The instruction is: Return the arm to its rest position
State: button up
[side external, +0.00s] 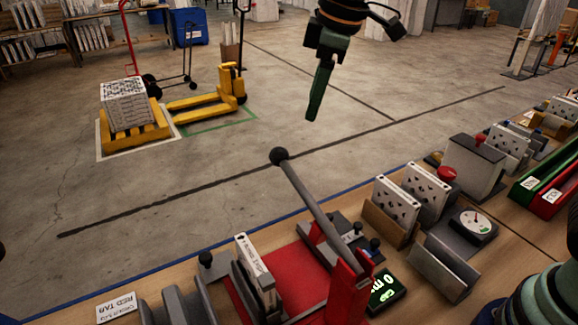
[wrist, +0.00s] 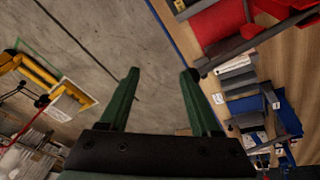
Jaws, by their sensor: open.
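My gripper (side external: 314,112) is raised at the top middle of the side view, high above the bench and apart from everything on it. Its dark green fingers point downward. In the wrist view my gripper (wrist: 160,73) shows two green fingers spread wide, with only grey floor between them. It is open and empty. In the side view one finger hides the other. Part of my arm shows at the lower right of the side view.
The wooden bench (side external: 520,238) holds a red fixture with a long black-knobbed lever (side external: 308,195), boxed filters (side external: 397,203) in holders, a dial gauge (side external: 474,226) and green and red trays. A yellow pallet jack (side external: 205,104) stands on the floor behind. Space around the gripper is clear.

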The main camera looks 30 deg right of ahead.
jog(key=s+d+f+m+t+h, duration=0.1)
jog(key=s+d+f+m, duration=0.4)
jog(key=s+d+m, duration=0.5)
jog(key=s+d+t, duration=0.1)
jog(key=s+d, duration=0.3)
jog(key=shift+s+d+t, duration=0.25)
jog(key=shift+d+t, duration=0.05)
jog(key=shift+t, duration=0.1)
dwell(0.5)
